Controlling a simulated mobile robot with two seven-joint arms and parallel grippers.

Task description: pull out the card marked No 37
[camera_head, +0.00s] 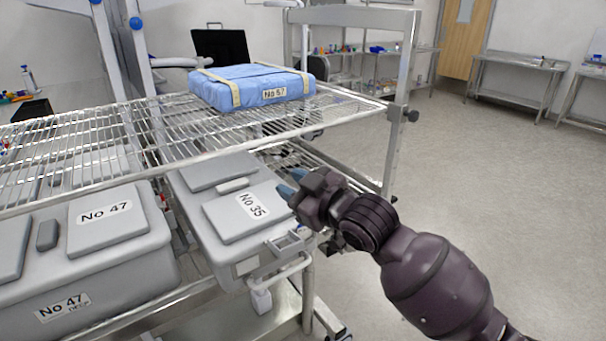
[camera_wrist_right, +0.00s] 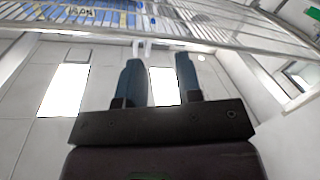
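I see no card that clearly reads No 37. A label on a blue wrapped package (camera_head: 252,86) on the wire shelf reads about No 57 or No 67, too small to be sure. A grey lidded case (camera_head: 237,215) below the shelf is marked No 35. Another grey case (camera_head: 100,250), at left, is marked No 47. My right gripper (camera_head: 291,183) is at the right edge of the No 35 case, below the shelf level. In the wrist view its two blue fingers (camera_wrist_right: 160,82) stand apart with nothing held between them. My left gripper is not in view.
The wire shelf (camera_head: 160,135) overhangs the cases, and a metal post (camera_head: 400,105) stands at its right end. In the wrist view shelf wires (camera_wrist_right: 225,38) and part of a blue labelled item (camera_wrist_right: 80,13) show. Open floor (camera_head: 500,180) lies to the right.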

